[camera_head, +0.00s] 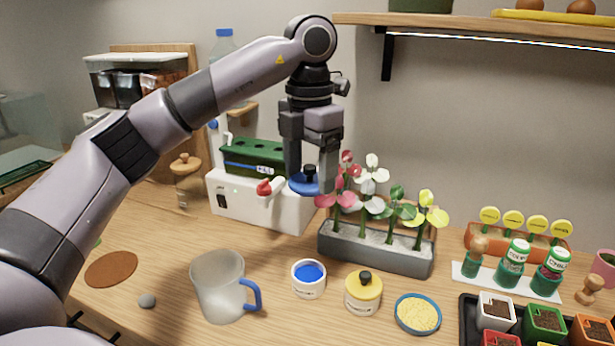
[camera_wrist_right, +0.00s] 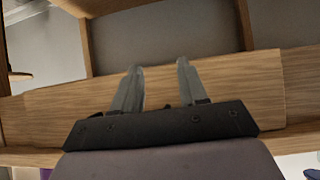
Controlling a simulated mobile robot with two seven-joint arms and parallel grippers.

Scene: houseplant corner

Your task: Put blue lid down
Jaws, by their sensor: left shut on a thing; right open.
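The blue lid (camera_head: 299,187) with a black knob is held in the air by my left gripper (camera_head: 311,172), which is shut on its knob. The lid hangs roughly level, above and behind the open white jar (camera_head: 309,281) with blue contents on the table. A yellow-lidded jar (camera_head: 363,293) stands closed to the right of the open jar. My right gripper (camera_wrist_right: 158,88) shows in the right wrist view with its two fingers apart and nothing between them. It is not in the head view.
A frosted mug (camera_head: 222,287) stands left of the open jar. A grey planter (camera_head: 375,250) with flowers stands behind the jars. A blue-rimmed dish (camera_head: 418,314) and a dark seedling tray (camera_head: 468,322) are at right. Bare tabletop lies around the brown disc (camera_head: 111,268).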

